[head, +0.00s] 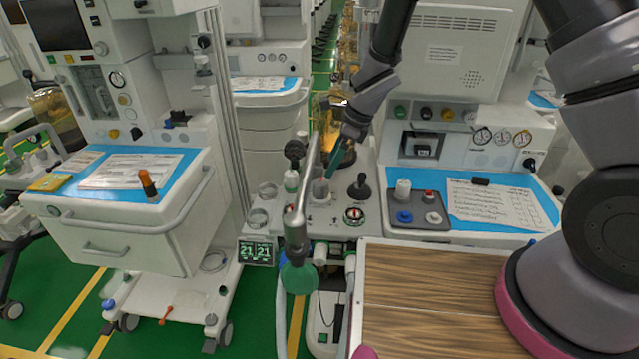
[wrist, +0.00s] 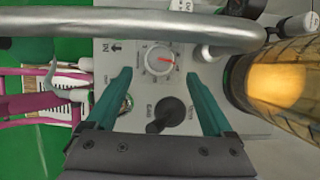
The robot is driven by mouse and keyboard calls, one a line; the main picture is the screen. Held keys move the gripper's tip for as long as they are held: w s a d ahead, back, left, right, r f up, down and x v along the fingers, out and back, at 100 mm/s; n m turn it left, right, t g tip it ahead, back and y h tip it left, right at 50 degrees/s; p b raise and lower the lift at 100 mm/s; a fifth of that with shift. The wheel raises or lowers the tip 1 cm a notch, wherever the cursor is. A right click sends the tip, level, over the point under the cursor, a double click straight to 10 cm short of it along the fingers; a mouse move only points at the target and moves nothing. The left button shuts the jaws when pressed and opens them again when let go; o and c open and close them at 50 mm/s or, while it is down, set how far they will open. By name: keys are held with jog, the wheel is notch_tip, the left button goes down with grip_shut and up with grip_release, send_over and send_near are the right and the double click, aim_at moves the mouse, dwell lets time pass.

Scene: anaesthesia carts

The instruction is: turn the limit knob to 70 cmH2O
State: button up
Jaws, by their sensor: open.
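The limit knob (wrist: 159,60) is a round pale dial with a red pointer line and a marked scale around it, on a light grey panel in the wrist view. Its scale figures are too small to read. In the head view the knob (head: 320,188) stands upright on the panel of the middle machine. My gripper (wrist: 158,76) is open, its teal fingers on either side of the knob in the picture. In the head view my gripper (head: 333,170) is just above the knob, pointing down. I cannot tell whether the fingers touch it.
A metal pipe (wrist: 150,28) crosses close beside the knob. A black ball lever (wrist: 172,112) stands between the fingers, nearer the palm. An amber glass canister (wrist: 275,80) is to the right in the wrist view.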

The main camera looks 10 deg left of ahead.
aim_at(321, 182)
jog(key=x, duration=0.8)
jog(key=shift+a+f, duration=0.15)
jog(key=shift+f, duration=0.25)
jog(key=c, duration=1.4)
jog(key=shift+o, duration=0.2)
jog(key=shift+m, duration=0.4)
jog(key=m+t, duration=0.1)
jog(key=m, duration=0.2)
jog(key=shift+m+t, duration=0.6)
jog(key=shift+m, duration=0.5)
